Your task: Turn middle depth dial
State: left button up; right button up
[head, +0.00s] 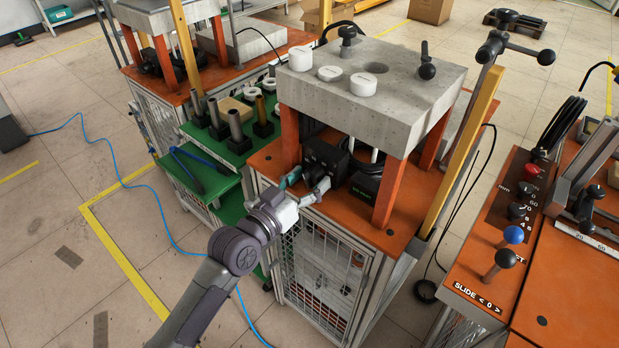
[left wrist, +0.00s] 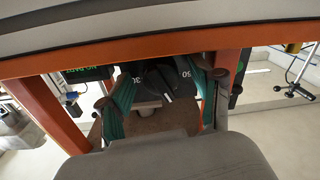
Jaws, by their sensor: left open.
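A black box with a dial (head: 322,157) stands on the orange deck of the middle machine, under its concrete top. In the left wrist view the black dial (left wrist: 162,82) shows the white marks 30 and 50, upside down. My left gripper (head: 304,186) is open in front of the dial. In the left wrist view its teal-padded fingers (left wrist: 163,98) stand one on each side of the dial. I cannot tell whether they touch it. The dial's face is mostly hidden in the head view. My right gripper is not in view.
The concrete slab (head: 400,85) hangs low over the dial, on orange legs (head: 397,180). A black box with green lettering (head: 367,182) stands just right of the dial. A green tray (head: 215,145) with metal cylinders is at the left. A control panel (head: 500,225) with levers stands at the right.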

pick_arm(q)
jog(key=shift+w+d, duration=0.2)
jog(key=c, duration=1.1)
jog(key=shift+c, duration=0.2)
jog(key=shift+m, duration=0.3)
jog(key=shift+a+m+p, duration=0.1)
jog(key=shift+m+p, duration=0.35)
jog(key=shift+m, duration=0.75)
jog(key=shift+m+p, duration=0.65)
jog(key=shift+m, duration=1.55)
